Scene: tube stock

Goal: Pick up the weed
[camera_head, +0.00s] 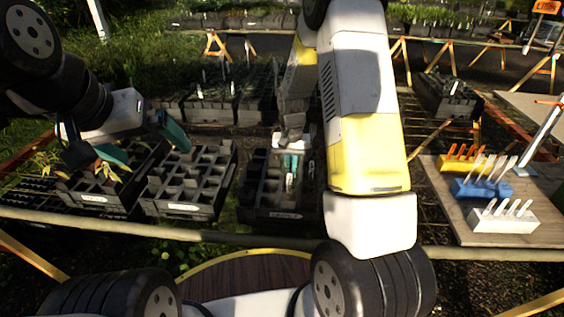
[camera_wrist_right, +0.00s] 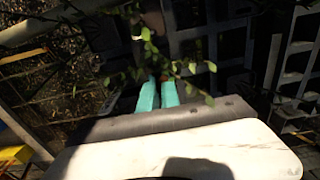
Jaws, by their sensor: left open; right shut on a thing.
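My right gripper (camera_wrist_right: 160,86) is shut on a thin-stemmed weed (camera_wrist_right: 205,95) with small green leaves, which spread on both sides of the teal fingertips. In the head view my right gripper (camera_head: 290,172) points down over a black tray (camera_head: 270,213) at the middle; the weed is too dark to make out there. My left gripper (camera_head: 146,147) is open, its two teal fingers wide apart over the left trays. A yellowish-green plant (camera_head: 106,171) stands in the left tray (camera_head: 92,199), below the left gripper, and I cannot tell that the fingers touch it.
A black cell tray (camera_head: 182,209) with mostly empty cells stands between the two grippers. More dark trays stand behind. My right arm hides the middle right.

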